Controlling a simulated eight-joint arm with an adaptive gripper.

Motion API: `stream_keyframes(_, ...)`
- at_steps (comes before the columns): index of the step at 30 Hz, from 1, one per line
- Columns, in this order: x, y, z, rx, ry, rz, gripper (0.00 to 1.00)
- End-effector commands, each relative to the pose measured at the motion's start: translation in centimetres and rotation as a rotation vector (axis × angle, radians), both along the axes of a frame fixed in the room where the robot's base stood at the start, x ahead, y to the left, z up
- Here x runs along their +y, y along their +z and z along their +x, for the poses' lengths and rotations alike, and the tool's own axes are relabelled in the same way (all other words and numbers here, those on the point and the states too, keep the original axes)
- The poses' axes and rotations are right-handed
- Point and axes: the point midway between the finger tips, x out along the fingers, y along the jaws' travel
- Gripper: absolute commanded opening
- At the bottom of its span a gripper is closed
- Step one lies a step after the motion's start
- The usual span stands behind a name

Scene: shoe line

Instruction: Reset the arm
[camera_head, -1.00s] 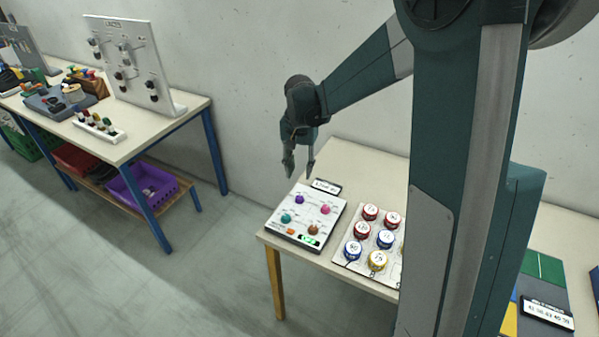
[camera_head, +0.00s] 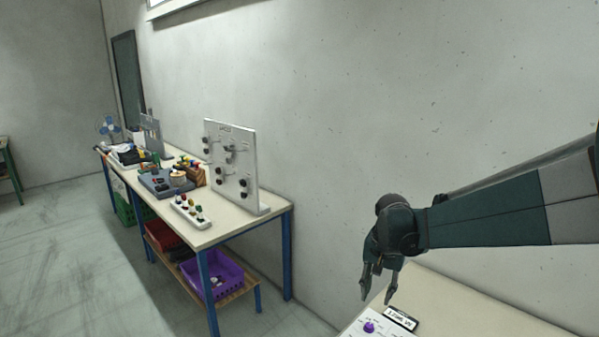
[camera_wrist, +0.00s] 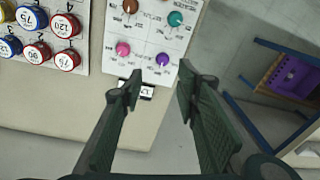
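My gripper (camera_head: 378,283) hangs from my arm over the near table (camera_head: 450,300) in the head view, with its fingers pointing down and apart. In the wrist view my gripper (camera_wrist: 158,92) is open, with nothing between its two fingers. Below the fingertips lie a white panel with coloured knobs (camera_wrist: 150,32) and a small black-framed display (camera_wrist: 146,89). The fingers look to be above the table surface and clear of the panel. In the head view only the panel's top corner (camera_head: 368,328) shows.
A board with several red, blue and yellow numbered round pieces (camera_wrist: 38,35) lies beside the panel. A blue-legged workbench (camera_head: 235,225) stands at the left with an upright white panel (camera_head: 230,165) and several parts. A purple crate (camera_head: 212,278) sits on its lower shelf. A wall runs behind.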

Motion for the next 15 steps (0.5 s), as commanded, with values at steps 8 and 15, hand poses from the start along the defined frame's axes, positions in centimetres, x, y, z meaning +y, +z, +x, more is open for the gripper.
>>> stream_keyframes(8, 0.3, 3.2, -3.6, -0.065, 0.064, -0.009, 0.32)
stream_keyframes(15, 0.5, 5.4, -6.6, -0.122, 0.120, -0.019, 0.32)
